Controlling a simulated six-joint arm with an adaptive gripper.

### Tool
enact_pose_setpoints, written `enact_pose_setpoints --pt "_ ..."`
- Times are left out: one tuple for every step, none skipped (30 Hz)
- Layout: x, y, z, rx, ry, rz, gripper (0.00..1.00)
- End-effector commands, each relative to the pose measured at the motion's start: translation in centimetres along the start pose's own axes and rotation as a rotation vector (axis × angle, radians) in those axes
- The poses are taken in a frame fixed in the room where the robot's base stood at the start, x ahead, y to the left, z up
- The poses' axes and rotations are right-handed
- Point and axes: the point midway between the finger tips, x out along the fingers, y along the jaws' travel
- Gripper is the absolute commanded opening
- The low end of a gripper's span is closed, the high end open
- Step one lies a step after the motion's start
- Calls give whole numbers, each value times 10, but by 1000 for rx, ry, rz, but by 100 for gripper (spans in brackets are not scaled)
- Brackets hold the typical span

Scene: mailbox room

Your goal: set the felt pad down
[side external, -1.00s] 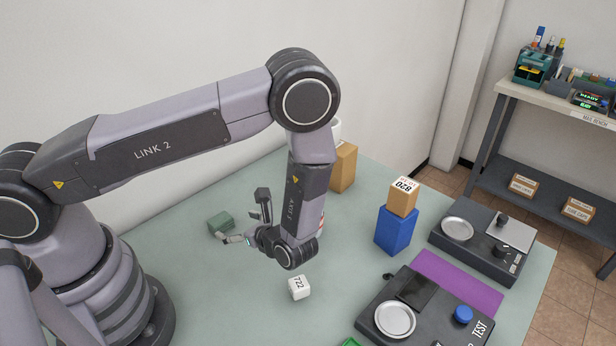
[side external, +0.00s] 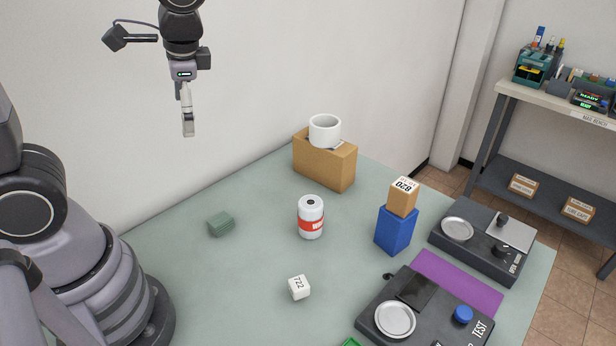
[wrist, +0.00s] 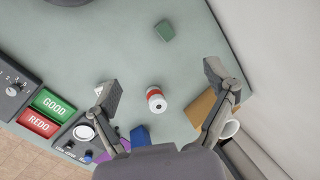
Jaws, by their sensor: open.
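The felt pad seems to be the small green block (side external: 221,224), which rests on the table (side external: 255,265) at the left. It also shows near the top of the wrist view (wrist: 164,31). My gripper (side external: 188,132) is high above the table near the back wall, pointing down and well clear of the pad. In the wrist view its two fingers (wrist: 160,80) are spread wide with nothing between them in grasp. The pad lies beyond the fingertips there, touched by neither.
A white-and-red can (side external: 311,217) stands mid-table. A white 722 cube (side external: 299,288) lies in front. A cardboard box (side external: 325,165) bears a white cup (side external: 324,130). A blue block (side external: 396,230) carries an 820 box (side external: 403,197). Dark devices and a purple mat (side external: 455,284) are at right.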

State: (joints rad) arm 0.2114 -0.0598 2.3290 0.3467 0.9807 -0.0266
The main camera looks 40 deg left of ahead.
Motion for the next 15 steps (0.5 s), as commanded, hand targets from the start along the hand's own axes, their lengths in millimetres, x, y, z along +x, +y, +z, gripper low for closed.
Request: enact_pose_setpoints --pt "-15 -2 14 -76 81 28 84" --pt "-22 -2 22 -119 126 46 84" --pt "-30 0 32 -172 183 69 84" --pt "-37 1 39 -210 227 85 84" --pt "-42 2 46 -246 268 100 84" --pt "-49 4 53 -289 322 118 84" --pt "-53 6 59 -318 358 130 84" --pt "-57 8 64 -344 392 141 84" --pt "-61 10 70 -374 433 153 84" --pt "-64 11 73 -393 460 161 84" --pt "-66 13 76 -409 484 167 84" --pt "-68 14 79 -427 510 175 84" --pt "-70 15 81 -437 525 179 84" --pt "-71 16 83 -445 537 182 84" --pt "-72 17 84 -452 548 186 84"
